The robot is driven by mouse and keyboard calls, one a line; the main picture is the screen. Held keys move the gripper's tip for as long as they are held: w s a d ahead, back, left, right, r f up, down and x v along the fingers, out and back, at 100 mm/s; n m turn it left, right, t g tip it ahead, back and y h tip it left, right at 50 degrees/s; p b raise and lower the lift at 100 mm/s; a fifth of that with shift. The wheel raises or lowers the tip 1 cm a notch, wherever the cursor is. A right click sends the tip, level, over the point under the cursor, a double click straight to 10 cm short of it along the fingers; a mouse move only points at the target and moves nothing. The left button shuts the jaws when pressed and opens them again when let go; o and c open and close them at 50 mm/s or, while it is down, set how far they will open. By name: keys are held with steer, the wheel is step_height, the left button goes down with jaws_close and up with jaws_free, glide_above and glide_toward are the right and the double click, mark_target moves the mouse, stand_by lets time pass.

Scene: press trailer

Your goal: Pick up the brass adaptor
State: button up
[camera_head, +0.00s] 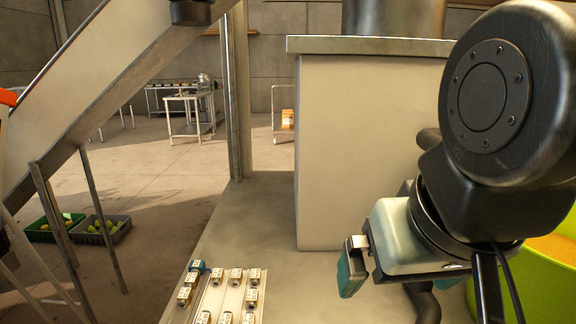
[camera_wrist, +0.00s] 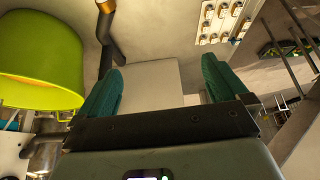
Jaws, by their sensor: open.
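Several small brass-coloured fittings with pale labelled tops stand in rows on a pale tray (camera_head: 211,300) at the bottom of the head view. One of them is a brass fitting (camera_head: 253,277) at the right side. I cannot tell which one is the brass adaptor. The tray (camera_wrist: 213,41) also shows at the upper right of the wrist view. My gripper (camera_wrist: 162,82) is open and empty, with its teal fingers spread apart. In the head view my gripper (camera_head: 352,268) is right of the tray and apart from it; one finger is mostly hidden.
A blue-ended fitting (camera_head: 198,265) sits at the tray's far left. A large pale cabinet (camera_head: 365,150) stands behind. A green-yellow round container (camera_head: 545,275) is at the right, with a dark pipe (camera_wrist: 108,35) near it. The grey surface between tray and gripper is clear.

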steer(key=shift+c, duration=0.5)
steer(key=c, duration=0.5)
steer(key=shift+c, duration=0.2)
